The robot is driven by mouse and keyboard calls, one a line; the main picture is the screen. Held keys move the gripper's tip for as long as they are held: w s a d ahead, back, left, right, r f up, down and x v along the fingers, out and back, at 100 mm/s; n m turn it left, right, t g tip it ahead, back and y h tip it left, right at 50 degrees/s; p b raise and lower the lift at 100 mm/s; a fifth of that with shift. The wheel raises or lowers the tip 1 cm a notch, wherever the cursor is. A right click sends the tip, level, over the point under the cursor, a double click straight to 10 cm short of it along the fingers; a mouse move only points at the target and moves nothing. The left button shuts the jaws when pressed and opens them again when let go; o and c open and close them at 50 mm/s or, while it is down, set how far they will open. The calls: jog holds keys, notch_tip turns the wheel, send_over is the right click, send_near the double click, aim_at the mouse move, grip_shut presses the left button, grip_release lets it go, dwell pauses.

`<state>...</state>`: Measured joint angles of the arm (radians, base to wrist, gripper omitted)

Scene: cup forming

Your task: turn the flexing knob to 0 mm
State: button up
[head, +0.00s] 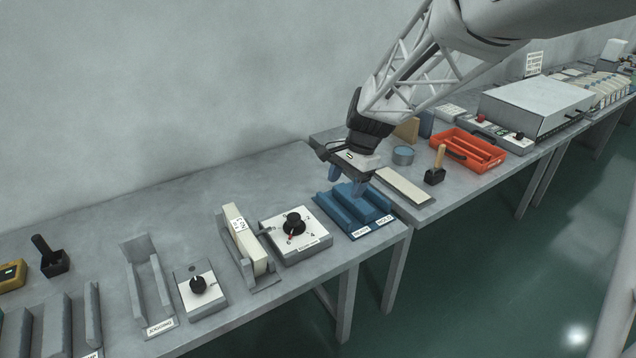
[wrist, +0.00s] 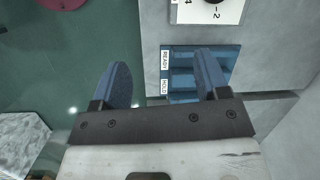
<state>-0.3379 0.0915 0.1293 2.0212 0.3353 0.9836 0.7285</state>
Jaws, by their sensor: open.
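A white box with a black dial knob (head: 294,222) and a printed number scale stands on the grey bench. A small red mark shows at the knob's lower left, but the exact setting is too small to read. The label on the box's front is too small to read surely. In the wrist view only the edge of this dial plate (wrist: 228,14) shows at the top, with a "2" and a "4". My gripper (head: 346,183) is open and empty, above the blue tray to the right of the box. Its two blue fingers are spread in the wrist view (wrist: 163,62).
The blue tray (head: 345,222), marked READY and HOLD, lies right of the dial box. A cream block in a grey holder (head: 246,240) stands close on its left. A second knob box (head: 199,288) is farther left. A red crate (head: 468,150) is on the right bench.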

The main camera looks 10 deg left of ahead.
jog(key=m+g, duration=0.2)
send_near(294, 216)
jog(key=shift+x, duration=0.85)
jog(key=shift+s+d+f, duration=0.1)
jog(key=shift+s, duration=0.05)
jog(key=shift+x, duration=3.75)
jog(key=c, duration=0.9)
